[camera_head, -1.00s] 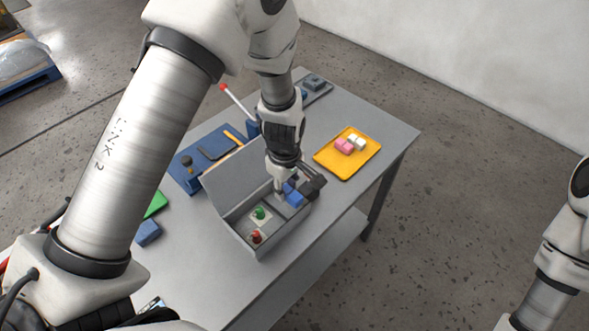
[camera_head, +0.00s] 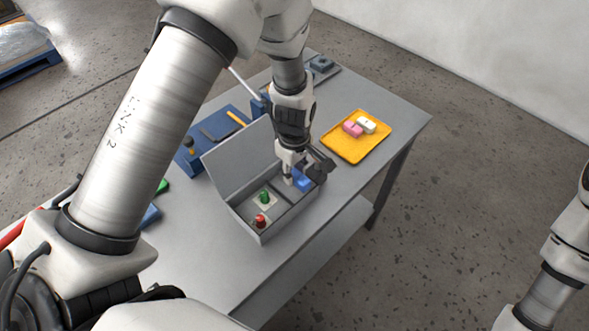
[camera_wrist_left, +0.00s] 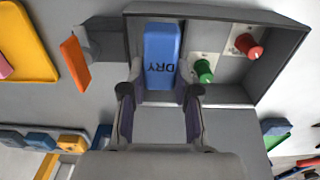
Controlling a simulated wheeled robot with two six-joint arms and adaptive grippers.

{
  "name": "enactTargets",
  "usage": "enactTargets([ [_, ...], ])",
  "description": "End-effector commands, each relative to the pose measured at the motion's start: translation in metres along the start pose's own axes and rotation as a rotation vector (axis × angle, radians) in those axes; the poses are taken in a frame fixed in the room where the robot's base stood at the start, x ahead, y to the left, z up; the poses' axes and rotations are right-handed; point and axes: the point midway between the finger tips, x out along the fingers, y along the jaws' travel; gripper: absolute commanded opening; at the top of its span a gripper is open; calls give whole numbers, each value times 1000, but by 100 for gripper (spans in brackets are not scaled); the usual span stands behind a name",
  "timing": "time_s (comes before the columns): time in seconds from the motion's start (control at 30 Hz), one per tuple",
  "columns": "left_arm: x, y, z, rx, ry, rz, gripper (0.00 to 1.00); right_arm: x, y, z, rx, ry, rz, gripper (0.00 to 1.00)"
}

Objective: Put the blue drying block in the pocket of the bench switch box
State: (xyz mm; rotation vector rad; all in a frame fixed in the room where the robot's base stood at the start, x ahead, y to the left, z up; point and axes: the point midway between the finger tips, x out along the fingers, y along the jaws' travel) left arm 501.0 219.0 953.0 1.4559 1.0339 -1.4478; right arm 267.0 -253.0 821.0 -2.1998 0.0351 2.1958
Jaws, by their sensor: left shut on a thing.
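The grey switch box (camera_head: 262,238) stands open on the bench, its lid raised on the left. It holds a green knob (camera_head: 264,196) and a red knob (camera_head: 260,220). The blue drying block (camera_head: 303,181) is at the box's far end. In the left wrist view the block (camera_wrist_left: 161,50), marked DRY, shows over the compartment beside the green knob, in line with the box walls; whether it touches the bottom is unclear. My left gripper (camera_wrist_left: 159,98) is shut on the block's near end, its fingers on either side. My right gripper is out of view; only its arm shows.
A yellow tray (camera_head: 356,152) with a pink block (camera_head: 352,129) and a white block (camera_head: 366,124) lies right of the box. A blue mat (camera_head: 185,162) with tools lies behind the lid. An orange piece (camera_wrist_left: 75,63) sits beside the box.

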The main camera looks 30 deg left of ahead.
Motion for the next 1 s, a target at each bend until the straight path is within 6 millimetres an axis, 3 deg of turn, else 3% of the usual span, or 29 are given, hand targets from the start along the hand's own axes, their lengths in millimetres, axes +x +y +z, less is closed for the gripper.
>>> enactTargets([
  [0.13, 2, 0, 0, 0, 0, 1, 0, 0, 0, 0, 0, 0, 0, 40],
  [0.17, 2, 0, 0, 0, 0, 1, 41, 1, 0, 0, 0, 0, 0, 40],
  [0.2, 2, 0, 0, 0, 0, 1, 55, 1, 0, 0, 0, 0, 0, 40],
  [0.57, -3, 0, 0, 0, 0, 1, 55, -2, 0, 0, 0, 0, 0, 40],
  [0.63, -13, 1, 0, 0, 1, 3, 55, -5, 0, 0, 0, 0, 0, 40],
  [0.73, -28, 2, -1, 1, 3, 7, 55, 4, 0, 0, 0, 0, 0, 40],
  [1.0, -100, 2, -1, 1, 3, 7, 55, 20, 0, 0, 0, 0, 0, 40],
])
